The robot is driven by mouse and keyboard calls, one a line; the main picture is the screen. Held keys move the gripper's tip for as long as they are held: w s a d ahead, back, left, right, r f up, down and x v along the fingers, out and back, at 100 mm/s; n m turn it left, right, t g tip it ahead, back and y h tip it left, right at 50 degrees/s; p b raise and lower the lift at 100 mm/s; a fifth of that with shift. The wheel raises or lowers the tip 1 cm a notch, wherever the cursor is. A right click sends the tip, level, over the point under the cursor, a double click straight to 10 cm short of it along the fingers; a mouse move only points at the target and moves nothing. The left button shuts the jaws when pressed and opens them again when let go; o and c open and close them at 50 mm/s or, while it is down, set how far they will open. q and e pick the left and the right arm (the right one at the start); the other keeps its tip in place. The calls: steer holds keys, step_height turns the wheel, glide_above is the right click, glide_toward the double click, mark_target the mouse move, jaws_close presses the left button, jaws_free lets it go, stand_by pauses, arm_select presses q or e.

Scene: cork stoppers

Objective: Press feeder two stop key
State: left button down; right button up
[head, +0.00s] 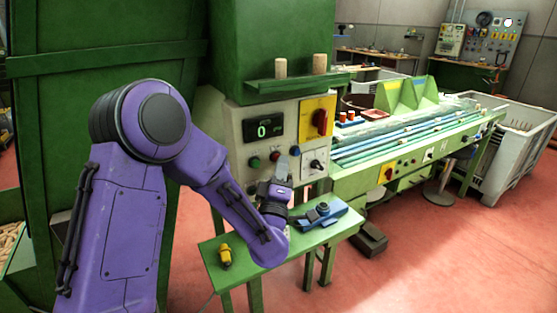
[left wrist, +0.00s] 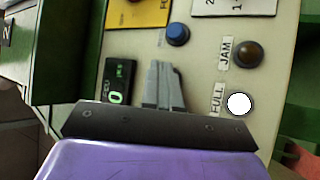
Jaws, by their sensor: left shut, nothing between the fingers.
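The grey-white control panel (head: 236,132) carries a display reading 0 (head: 263,130), a green button (head: 255,162), a red button (head: 274,156) and a blue button (head: 295,150). I cannot read a label naming the feeder two stop key. My left gripper (head: 281,162) is shut and empty, its tips in front of the panel just beside the red button. In the left wrist view the shut fingers (left wrist: 163,72) point at the panel between the display (left wrist: 120,80) and the JAM lamp (left wrist: 249,53). The blue button (left wrist: 178,34) is clear beyond the tips; red and green are hidden there. Contact cannot be told.
A red rotary switch (head: 320,121) sits on a yellow plate. The FULL lamp (left wrist: 239,104) looks white. Below the panel, a green shelf (head: 310,233) holds a yellow object (head: 225,257) and a blue device (head: 320,213). Two corks stand on a ledge (head: 262,85) above.

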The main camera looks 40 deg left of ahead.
arm_select(q)
steer(key=shift+s+d, duration=0.25)
steer(key=shift+d, duration=0.4)
steer(key=d, duration=0.1)
steer(key=s+d+b, duration=0.1)
steer(key=d, duration=0.1)
steer(key=s+d+b, duration=0.1)
steer(key=shift+d, duration=0.3)
stand_by(0.6)
